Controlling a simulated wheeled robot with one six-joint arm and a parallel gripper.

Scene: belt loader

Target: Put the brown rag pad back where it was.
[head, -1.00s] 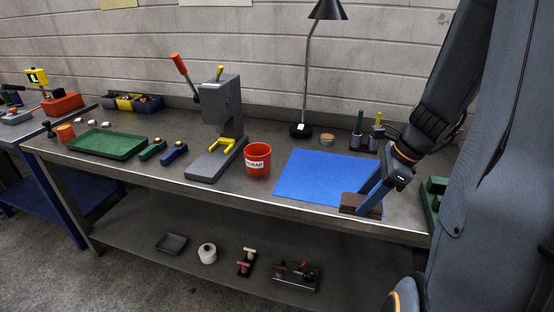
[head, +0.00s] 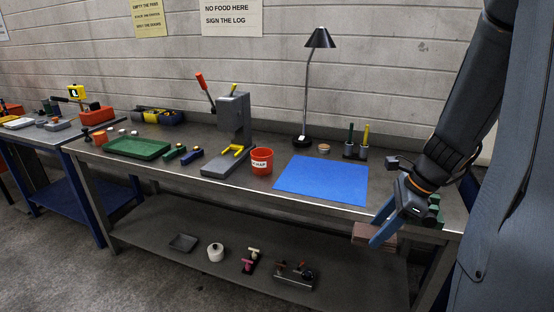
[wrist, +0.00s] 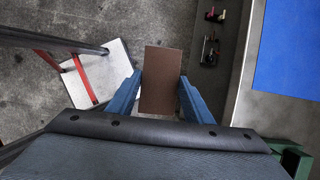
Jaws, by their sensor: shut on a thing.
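The brown rag pad (wrist: 162,80) is a flat brown block between the two blue fingers of my gripper (wrist: 161,95) in the wrist view. My gripper is shut on it. In the head view the brown rag pad (head: 374,236) hangs at my gripper (head: 385,232), in front of the bench's front edge and clear of the top. The blue mat (head: 322,179) lies flat and bare on the bench, to the left of my gripper. It also shows at the right of the wrist view (wrist: 290,48).
On the bench (head: 300,201) stand a red scrap bin (head: 262,161), a grey press (head: 234,120), a green tray (head: 138,147) and a lamp (head: 307,90). Below is a shelf (head: 200,220) with several small items. A red and white object (wrist: 100,75) stands on the floor.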

